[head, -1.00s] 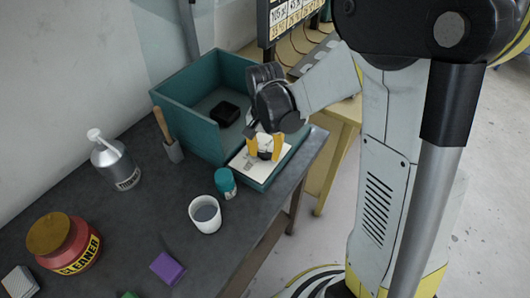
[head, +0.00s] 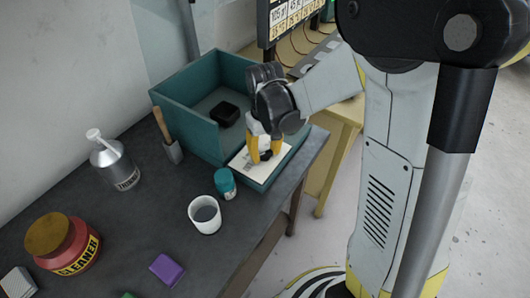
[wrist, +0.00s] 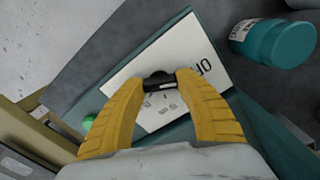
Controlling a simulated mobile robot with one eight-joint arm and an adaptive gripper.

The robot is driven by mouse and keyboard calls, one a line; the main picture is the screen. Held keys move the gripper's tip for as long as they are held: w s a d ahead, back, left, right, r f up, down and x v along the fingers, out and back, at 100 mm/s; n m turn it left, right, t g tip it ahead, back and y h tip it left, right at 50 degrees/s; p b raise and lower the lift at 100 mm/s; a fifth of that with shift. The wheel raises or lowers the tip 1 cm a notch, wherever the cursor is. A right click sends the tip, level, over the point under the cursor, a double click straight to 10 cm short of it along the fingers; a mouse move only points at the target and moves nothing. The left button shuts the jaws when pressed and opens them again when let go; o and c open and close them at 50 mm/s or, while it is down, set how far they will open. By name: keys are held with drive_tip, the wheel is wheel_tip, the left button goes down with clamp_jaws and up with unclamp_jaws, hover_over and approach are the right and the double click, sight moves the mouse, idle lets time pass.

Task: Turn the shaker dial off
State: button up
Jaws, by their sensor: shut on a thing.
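The shaker is a teal open-topped box (head: 190,120) at the back right of the dark bench, with a sloping white control panel (head: 243,166) on its front. A small black dial (wrist: 160,80) sits on the panel and also shows in the head view (head: 266,156). My gripper (wrist: 158,78) points down at the panel, its yellow fingers shut on the dial from both sides. It also shows in the head view (head: 264,157). Part of an "OFF" label (wrist: 196,70) shows beside the right finger. The fingers hide part of the panel markings.
A teal-lidded jar (head: 225,184) stands close to the panel, and a white cup (head: 204,214) is in front of it. A metal bottle (head: 116,164), a red cleaner jar (head: 66,248) and a purple block (head: 167,269) stand farther left. A black object (head: 225,113) lies inside the box.

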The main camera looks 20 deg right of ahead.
sight(265, 153)
drive_tip(key=shift+n, duration=0.5)
drive_tip(key=o, duration=1.2)
wheel_tip(265, 153, up, 12)
